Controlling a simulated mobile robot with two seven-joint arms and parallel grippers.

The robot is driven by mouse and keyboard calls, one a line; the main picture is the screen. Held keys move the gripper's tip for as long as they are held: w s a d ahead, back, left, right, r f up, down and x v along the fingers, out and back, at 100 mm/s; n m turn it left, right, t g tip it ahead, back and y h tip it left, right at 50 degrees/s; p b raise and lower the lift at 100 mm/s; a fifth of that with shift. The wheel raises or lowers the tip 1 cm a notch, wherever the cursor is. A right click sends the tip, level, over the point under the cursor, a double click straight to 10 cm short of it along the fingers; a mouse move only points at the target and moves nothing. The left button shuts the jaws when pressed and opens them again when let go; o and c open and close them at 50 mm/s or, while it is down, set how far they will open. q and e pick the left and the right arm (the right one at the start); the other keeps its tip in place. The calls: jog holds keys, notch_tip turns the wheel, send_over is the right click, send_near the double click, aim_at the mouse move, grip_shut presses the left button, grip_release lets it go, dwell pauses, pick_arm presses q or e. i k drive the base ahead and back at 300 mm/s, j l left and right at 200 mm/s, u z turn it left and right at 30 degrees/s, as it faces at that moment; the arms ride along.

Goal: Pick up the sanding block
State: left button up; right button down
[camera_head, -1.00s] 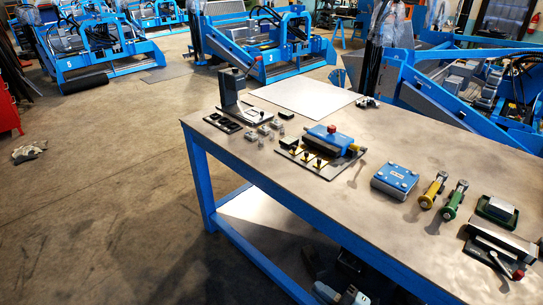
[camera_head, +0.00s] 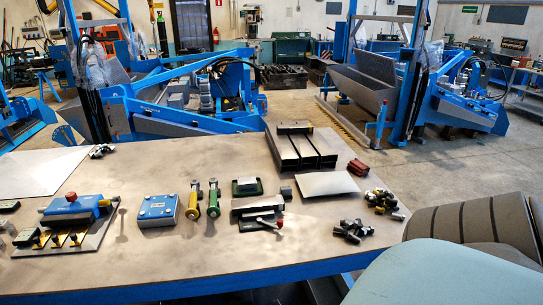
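I cannot tell for certain which piece is the sanding block. A small reddish-brown block (camera_head: 357,168) lies at the far right of the table, beyond a flat light plate (camera_head: 327,184). A green block with a pale grey top (camera_head: 247,187) sits near the table's middle, behind a grey vise-like tool with a red-tipped lever (camera_head: 257,208). Both blocks rest on the grey tabletop (camera_head: 170,262), with nothing holding them. Neither of my grippers is in view.
A blue box (camera_head: 158,210), a yellow tool (camera_head: 194,203) and a green tool (camera_head: 213,201) stand left of the vise-like tool. Dark metal channels (camera_head: 303,147) lie behind. Loose fittings (camera_head: 352,231) lie at the right. Large rounded shapes fill the lower right.

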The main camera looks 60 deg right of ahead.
aim_at(286, 192)
jog(key=z, duration=1.85)
